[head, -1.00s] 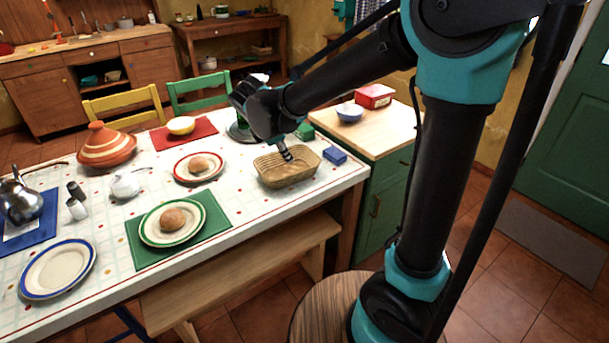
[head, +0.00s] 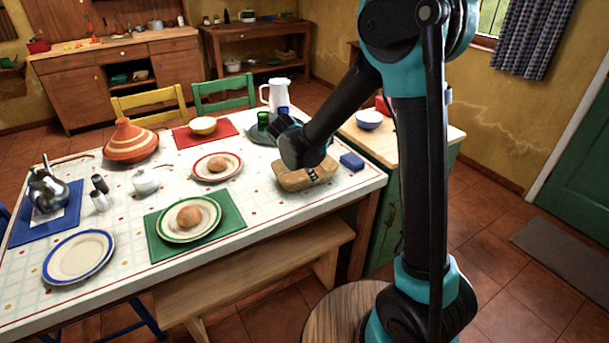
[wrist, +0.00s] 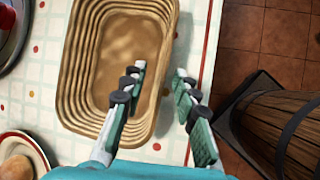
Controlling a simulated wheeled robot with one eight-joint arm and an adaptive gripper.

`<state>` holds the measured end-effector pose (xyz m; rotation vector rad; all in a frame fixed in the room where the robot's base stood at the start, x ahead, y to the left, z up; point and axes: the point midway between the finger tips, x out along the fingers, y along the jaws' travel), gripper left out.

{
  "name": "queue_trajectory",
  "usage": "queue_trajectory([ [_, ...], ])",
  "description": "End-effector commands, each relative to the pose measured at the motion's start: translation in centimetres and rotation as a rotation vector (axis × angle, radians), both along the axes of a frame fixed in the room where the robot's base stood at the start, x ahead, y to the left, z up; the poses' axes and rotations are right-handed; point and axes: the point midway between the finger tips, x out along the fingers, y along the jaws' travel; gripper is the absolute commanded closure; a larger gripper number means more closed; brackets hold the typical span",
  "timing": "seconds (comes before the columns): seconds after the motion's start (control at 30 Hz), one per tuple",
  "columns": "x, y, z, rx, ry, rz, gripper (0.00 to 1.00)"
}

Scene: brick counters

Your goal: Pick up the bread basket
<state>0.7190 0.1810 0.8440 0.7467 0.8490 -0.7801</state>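The bread basket (head: 290,183) is a tan, coiled oblong basket near the right end of the table in the head view. In the wrist view the basket (wrist: 76,75) fills the upper left and looks empty inside. My gripper (wrist: 160,72) is open, its fingers on either side of the basket's right wall in that view: the left finger over the inside, the right finger outside over the tablecloth. I cannot tell how deep the fingertips reach. In the head view my gripper (head: 312,171) is low at the basket, and my wrist hides part of its far side.
A small blue block (head: 352,162) lies just right of the basket. A white jug (head: 280,96) and green glasses stand behind it. A red-rimmed plate (head: 235,171) with a bun is to its left. A wooden bench (head: 255,268) runs along the table's front.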

Motion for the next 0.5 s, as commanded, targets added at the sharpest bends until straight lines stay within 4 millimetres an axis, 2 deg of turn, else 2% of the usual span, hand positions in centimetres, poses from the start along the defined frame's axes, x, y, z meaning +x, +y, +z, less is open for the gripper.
queue_trajectory([
  [0.3, 1.0, -0.8, -3.6, 0.000, 0.000, -0.001, 0.70],
  [0.5, 1.6, -1.2, -4.8, 0.000, 0.000, -0.001, 0.70],
])
